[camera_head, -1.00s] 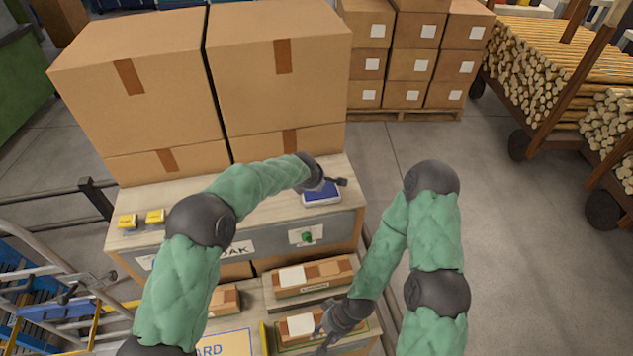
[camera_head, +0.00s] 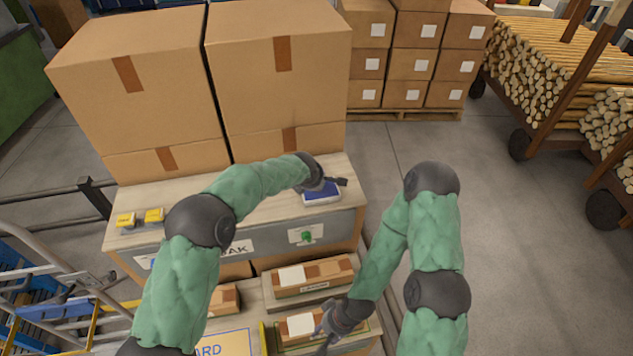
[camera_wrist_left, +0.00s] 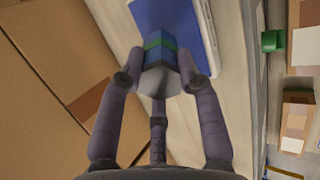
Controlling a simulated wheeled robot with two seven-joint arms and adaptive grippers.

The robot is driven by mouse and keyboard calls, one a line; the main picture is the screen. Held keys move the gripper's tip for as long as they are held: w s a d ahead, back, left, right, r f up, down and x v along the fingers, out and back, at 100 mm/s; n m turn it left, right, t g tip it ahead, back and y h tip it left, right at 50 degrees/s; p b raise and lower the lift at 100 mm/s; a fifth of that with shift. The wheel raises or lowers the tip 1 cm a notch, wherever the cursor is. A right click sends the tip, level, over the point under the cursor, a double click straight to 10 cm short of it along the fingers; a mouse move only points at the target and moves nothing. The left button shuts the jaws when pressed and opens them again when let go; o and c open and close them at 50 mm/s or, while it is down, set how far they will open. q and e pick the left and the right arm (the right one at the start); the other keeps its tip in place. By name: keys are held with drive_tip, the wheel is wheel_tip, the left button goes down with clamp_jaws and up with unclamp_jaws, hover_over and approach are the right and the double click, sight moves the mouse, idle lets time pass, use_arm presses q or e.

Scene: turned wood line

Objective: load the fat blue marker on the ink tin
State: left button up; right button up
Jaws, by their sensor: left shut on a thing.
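The fat blue marker (camera_wrist_left: 158,48), blue with a green band, is between the fingers of my left gripper (camera_wrist_left: 160,78) in the left wrist view. The gripper is shut on it. The ink tin (camera_wrist_left: 201,22), a flat blue pad with a pale edge, lies beyond the marker and overlaps it in this view; I cannot tell if they touch. In the head view my left gripper (camera_head: 338,183) is just above the ink tin (camera_head: 322,197) on the bench top; the marker is hard to make out there. My right gripper (camera_head: 324,341) is low over a lower box; its fingers are unclear.
Two large cardboard boxes (camera_head: 278,75) stand at the back of the bench. Two yellow blocks (camera_head: 140,218) sit at its left end. A green knob (camera_head: 307,237) is on the bench front. Lower boxes (camera_head: 312,276) lie in front.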

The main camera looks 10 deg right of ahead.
use_arm(q)
drive_tip(key=shift+f+b, duration=0.3)
drive_tip(key=shift+b, duration=0.05)
idle(0.9)
drive_tip(key=shift+r, duration=0.1)
drive_tip(key=shift+r, duration=3.45)
drive_tip(key=shift+f, duration=0.1)
